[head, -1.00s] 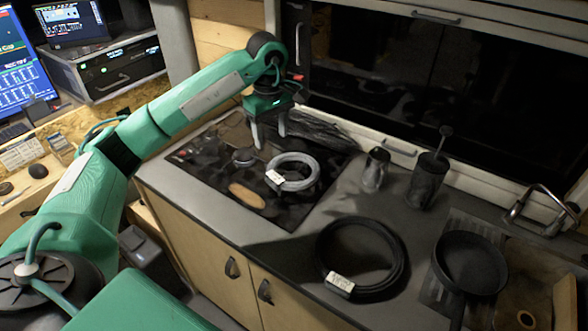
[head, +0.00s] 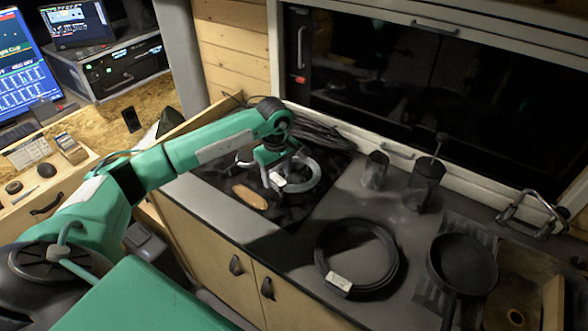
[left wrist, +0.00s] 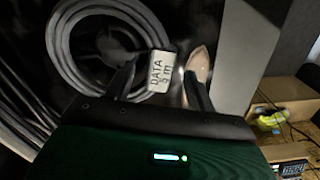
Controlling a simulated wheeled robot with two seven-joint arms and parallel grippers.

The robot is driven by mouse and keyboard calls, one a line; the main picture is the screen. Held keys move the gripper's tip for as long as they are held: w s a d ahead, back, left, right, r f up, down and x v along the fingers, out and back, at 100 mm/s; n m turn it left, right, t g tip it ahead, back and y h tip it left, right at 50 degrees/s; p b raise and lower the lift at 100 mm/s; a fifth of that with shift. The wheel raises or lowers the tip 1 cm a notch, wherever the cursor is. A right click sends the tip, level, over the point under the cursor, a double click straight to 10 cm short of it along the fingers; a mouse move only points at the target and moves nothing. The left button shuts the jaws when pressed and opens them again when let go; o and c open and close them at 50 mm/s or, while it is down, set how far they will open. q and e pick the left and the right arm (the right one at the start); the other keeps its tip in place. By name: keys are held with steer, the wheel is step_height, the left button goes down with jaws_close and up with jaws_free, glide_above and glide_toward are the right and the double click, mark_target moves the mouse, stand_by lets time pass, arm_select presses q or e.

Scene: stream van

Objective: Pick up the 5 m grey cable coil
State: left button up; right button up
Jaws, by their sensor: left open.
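The grey cable coil (head: 315,180) lies flat on the dark hob panel, with a white tag on its near left side. The tag reads "DATA 5 m" in the left wrist view (left wrist: 157,72), where the grey coil (left wrist: 62,58) fills the upper left. My left gripper (head: 277,180) points down over the tagged side of the coil. Its fingers (left wrist: 157,84) are apart, one on each side of the tag in the wrist view. I cannot tell whether they touch the coil. My right gripper is not in view.
A tan oval item (head: 250,196) lies close to the left finger. Dark cables (head: 322,133) bunch behind the coil. A black tagged coil (head: 391,258), a metal mug (head: 374,170), a dark canister (head: 424,186) and a black pan (head: 463,262) stand to the right.

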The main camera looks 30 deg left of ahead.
arm_select(q)
steer(key=shift+f, duration=0.45)
steer(key=shift+c, duration=0.3)
steer(key=shift+r, duration=0.1)
jaws_close()
